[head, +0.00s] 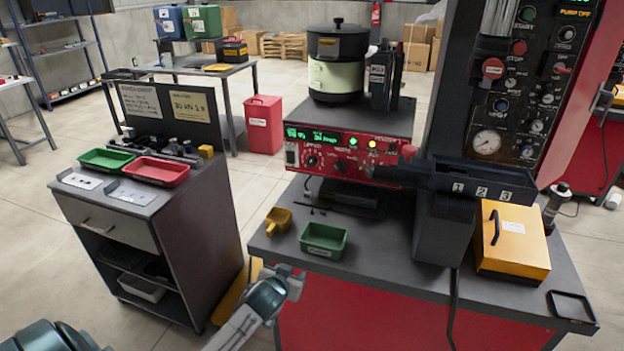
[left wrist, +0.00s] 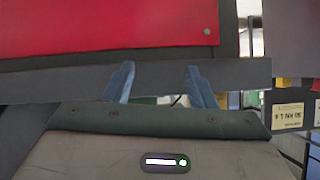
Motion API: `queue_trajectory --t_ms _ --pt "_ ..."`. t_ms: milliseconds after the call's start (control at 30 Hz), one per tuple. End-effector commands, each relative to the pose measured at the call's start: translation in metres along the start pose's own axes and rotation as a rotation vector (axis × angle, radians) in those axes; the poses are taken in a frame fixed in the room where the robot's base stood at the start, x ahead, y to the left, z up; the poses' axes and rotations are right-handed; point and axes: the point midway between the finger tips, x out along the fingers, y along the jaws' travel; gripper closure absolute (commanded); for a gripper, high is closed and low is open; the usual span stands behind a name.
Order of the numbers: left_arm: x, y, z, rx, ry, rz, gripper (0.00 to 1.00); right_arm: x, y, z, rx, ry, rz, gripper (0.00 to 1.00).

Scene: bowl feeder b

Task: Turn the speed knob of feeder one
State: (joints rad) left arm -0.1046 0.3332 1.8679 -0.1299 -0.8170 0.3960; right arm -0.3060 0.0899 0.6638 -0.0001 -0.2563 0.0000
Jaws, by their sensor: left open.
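Feeder one appears to be the bowl feeder (head: 336,78) on the red bench. Its red control panel (head: 325,169) carries green displays, lit buttons and several dark knobs. A round knob (head: 312,160) sits at the panel's left, with another dark knob (head: 341,169) near the middle. The lettering is too small to tell surely which is the speed knob. My left gripper (head: 289,272) is low in front of the bench edge, well below the panel and touching no knob. In the left wrist view its two blue fingers (left wrist: 160,68) are apart and empty. My right gripper is out of view.
On the bench stand a green tray (head: 325,240), a yellow scoop (head: 279,220), a dark chute (head: 470,180) with numbered sections and an orange case (head: 513,240). A grey cabinet (head: 150,235) with green and red trays is at left.

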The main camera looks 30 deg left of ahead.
Motion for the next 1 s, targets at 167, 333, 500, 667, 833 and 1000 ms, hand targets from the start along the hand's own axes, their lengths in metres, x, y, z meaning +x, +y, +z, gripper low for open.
queue_trajectory --t_ms 167,333,500,667,833,1000 --pt "-0.024 -0.002 -0.06 -0.026 0.11 -0.004 0.49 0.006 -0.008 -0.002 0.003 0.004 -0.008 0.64" --pt "-0.011 -0.017 -0.113 -0.062 0.239 -0.01 0.49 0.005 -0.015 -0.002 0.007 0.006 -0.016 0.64" --pt "0.005 -0.035 -0.165 -0.09 0.368 -0.006 0.49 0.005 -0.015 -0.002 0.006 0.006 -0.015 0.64" --pt "0.014 -0.053 -0.214 -0.114 0.487 0.005 0.49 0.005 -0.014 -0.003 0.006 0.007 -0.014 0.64" --pt "0.018 -0.063 -0.242 -0.129 0.551 0.018 0.49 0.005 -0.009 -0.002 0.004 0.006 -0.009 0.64" --pt "0.032 -0.064 -0.253 -0.133 0.553 0.019 0.49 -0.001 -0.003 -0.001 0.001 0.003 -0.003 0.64"
